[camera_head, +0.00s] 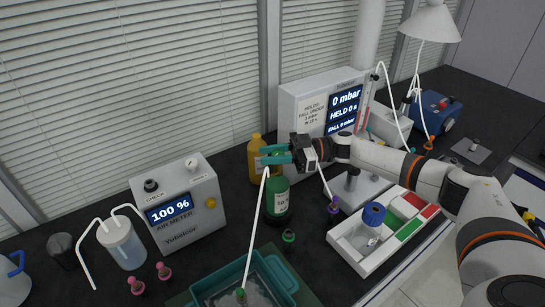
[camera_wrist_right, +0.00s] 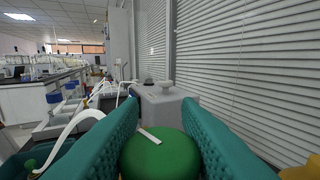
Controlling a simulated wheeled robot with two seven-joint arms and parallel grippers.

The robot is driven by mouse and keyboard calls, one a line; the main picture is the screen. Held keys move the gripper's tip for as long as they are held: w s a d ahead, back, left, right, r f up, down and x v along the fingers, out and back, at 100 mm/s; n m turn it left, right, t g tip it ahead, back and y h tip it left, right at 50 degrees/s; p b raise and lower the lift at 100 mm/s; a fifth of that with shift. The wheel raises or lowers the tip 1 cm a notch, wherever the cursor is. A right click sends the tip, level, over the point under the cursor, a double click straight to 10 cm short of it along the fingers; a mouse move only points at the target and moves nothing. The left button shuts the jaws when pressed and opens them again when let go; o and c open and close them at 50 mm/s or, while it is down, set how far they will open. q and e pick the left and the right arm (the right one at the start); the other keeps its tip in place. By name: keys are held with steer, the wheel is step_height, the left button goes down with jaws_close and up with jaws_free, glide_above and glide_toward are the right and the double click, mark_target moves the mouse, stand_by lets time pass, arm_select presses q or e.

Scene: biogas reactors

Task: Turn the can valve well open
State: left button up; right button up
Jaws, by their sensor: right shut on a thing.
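A green can (camera_head: 277,204) with a white label stands on the dark bench, left of the white pressure box. My right gripper (camera_head: 270,157) reaches in from the right with its teal fingers at the can's top. In the right wrist view, a round green knob (camera_wrist_right: 160,158), the can valve, sits between the two teal fingers; a short white mark on it points up and left. The gripper is shut on this knob. In the head view the fingers largely hide the valve. My left gripper does not show.
A yellow bottle (camera_head: 255,150) stands close behind the can. A teal tub (camera_head: 283,272) with a white tube lies in front; a white tray (camera_head: 357,262) stands to the right.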

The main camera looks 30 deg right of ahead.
steer(key=shift+a, duration=0.1)
stand_by(0.3)
steer(key=o, duration=0.7)
steer(key=shift+o, duration=1.3)
steer(key=shift+a, duration=0.15)
steer(key=b+v, duration=0.4)
steer(key=v, duration=0.8)
steer(key=shift+w, duration=0.15)
steer(key=shift+r, duration=0.15)
